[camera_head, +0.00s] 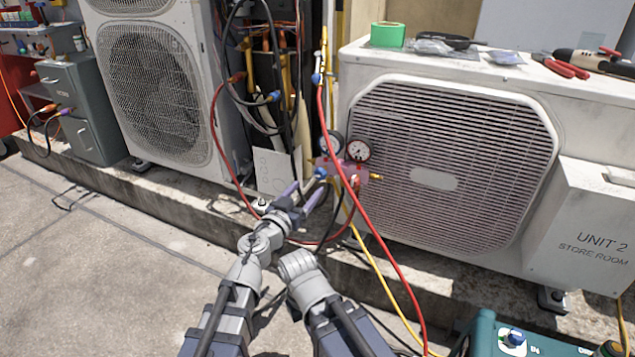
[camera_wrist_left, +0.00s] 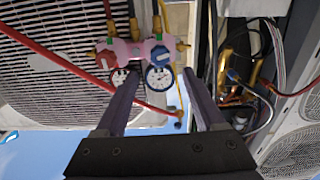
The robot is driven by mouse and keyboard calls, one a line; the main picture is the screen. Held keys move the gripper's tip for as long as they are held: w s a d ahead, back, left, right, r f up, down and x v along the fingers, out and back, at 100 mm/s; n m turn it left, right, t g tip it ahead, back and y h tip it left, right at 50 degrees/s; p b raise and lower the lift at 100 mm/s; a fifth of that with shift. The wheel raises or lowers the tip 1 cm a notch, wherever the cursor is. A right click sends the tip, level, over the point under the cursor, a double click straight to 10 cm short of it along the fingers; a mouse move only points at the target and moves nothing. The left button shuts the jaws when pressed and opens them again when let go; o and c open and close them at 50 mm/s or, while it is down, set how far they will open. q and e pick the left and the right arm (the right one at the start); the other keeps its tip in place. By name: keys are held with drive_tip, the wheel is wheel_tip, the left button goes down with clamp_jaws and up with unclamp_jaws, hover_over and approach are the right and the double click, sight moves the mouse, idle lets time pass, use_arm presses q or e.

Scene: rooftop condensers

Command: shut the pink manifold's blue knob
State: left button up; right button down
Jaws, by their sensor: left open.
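The pink manifold (camera_head: 345,170) hangs in front of the right condenser's left edge, with two round gauges (camera_head: 358,150) beside it. In the left wrist view, turned upside down, the pink manifold body (camera_wrist_left: 141,48) carries a blue knob (camera_wrist_left: 160,56) and a red knob (camera_wrist_left: 122,47). In the head view the blue knob (camera_head: 320,173) is small and just beyond my left gripper (camera_head: 308,190). My left gripper is open; in its wrist view (camera_wrist_left: 160,76) the fingers stand apart with the blue knob ahead between them, apparently not touching. My right gripper is not seen.
Red hoses (camera_head: 386,250) and a yellow hose (camera_head: 372,258) hang around the manifold. The right condenser (camera_head: 460,160) stands behind, with tools on its top (camera_head: 570,68). A teal case (camera_head: 550,345) is at lower right. Open concrete floor (camera_head: 90,270) lies at left.

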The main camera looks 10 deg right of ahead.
sight(319, 175)
use_arm(q)
drive_tip(key=shift+x, duration=3.95)
clamp_jaws()
